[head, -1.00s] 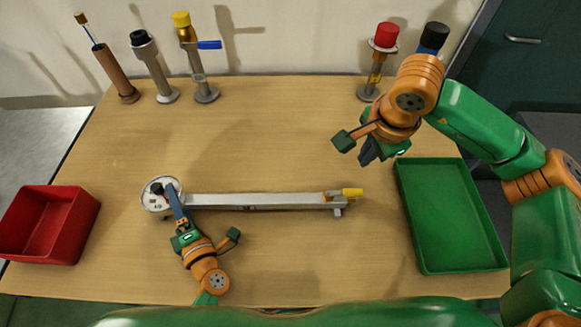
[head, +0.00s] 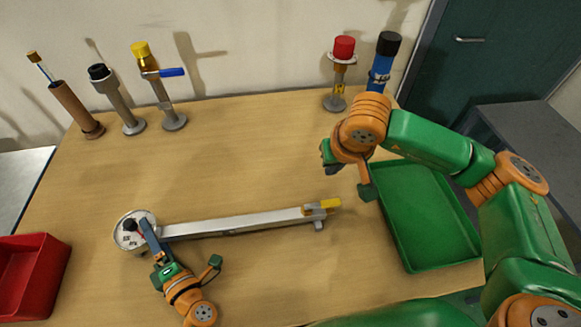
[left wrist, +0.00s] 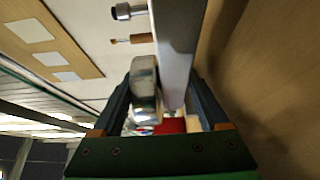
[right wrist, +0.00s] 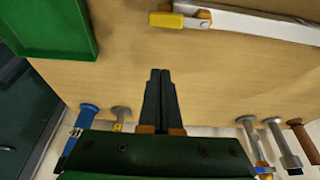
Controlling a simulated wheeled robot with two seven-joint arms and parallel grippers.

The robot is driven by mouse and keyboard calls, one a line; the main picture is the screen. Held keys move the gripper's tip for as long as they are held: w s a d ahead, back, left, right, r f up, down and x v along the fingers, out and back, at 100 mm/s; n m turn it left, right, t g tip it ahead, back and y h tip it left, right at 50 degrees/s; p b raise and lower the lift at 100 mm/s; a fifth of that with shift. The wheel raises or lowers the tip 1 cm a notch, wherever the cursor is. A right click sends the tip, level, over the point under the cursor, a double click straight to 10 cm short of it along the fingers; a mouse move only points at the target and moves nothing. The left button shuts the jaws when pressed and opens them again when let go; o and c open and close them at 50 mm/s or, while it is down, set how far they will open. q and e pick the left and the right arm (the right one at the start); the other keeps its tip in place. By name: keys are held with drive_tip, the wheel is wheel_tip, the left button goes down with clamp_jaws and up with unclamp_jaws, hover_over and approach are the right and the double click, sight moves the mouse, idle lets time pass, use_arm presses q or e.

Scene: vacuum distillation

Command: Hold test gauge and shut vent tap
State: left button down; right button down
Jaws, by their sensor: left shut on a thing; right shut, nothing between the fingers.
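The test gauge (head: 124,239) is a round white dial at the left end of a long metal bar (head: 240,221) lying on the table. My left gripper (head: 146,228) is shut on the gauge end. In the left wrist view the gauge's metal body (left wrist: 145,85) and the bar (left wrist: 178,45) show between the fingers. The vent tap, with a yellow lever (head: 330,203), is at the bar's right end. It also shows in the right wrist view (right wrist: 167,20). My right gripper (head: 332,169) is shut and empty, above the table beyond the tap, apart from it.
A green tray (head: 395,235) is at the right and a red bin (head: 50,275) at the left. At the back stand several upright fittings, including one with a blue lever (head: 172,72), a red-capped one (head: 344,47) and a blue one (head: 382,70).

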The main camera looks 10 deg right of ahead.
sight(323, 204)
drive_tip(key=x, duration=0.7)
drive_tip(key=shift+s, duration=1.55)
drive_tip(key=shift+s+r, duration=0.1)
drive_tip(key=shift+s, duration=0.4)
